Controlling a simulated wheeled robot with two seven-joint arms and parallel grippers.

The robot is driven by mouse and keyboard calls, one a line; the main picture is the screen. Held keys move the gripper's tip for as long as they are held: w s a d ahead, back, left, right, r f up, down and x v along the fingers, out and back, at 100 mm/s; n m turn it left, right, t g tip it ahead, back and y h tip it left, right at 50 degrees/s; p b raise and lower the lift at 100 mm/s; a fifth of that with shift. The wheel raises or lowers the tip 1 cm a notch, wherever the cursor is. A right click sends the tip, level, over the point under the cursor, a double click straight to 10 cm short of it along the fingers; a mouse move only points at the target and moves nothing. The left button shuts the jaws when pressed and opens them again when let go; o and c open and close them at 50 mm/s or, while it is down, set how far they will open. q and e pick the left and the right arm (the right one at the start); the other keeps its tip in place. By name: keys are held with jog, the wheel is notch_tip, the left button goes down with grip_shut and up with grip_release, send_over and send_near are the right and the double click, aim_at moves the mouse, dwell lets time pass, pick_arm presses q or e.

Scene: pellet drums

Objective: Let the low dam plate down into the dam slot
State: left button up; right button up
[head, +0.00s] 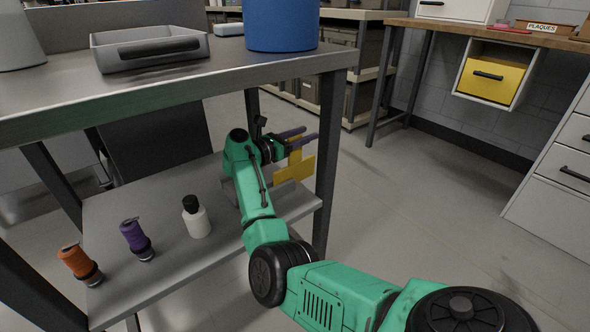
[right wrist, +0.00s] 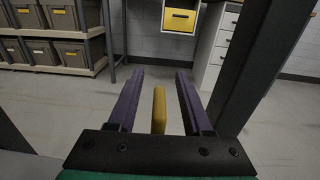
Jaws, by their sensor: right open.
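A yellow plate (head: 293,171) stands on the right end of the lower shelf, with an upright yellow part (head: 295,152) above it; I take it for the low dam plate. My right gripper (head: 303,137) has reached in over the shelf at its upper part. In the right wrist view the yellow edge (right wrist: 159,110) stands between the two purple fingers of the gripper (right wrist: 159,100), with a gap on each side. The fingers are open. The dam slot cannot be made out; my arm hides part of that shelf end. My left gripper is not in view.
The table top (head: 180,90) above carries a grey tray (head: 150,55) and a blue drum (head: 281,25). The lower shelf (head: 165,265) holds a white bottle (head: 196,220), a purple bottle (head: 136,240) and an orange one (head: 79,265). A table leg (head: 328,150) stands close beside the gripper.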

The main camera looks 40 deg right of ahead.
grip_shut()
dwell(1.4)
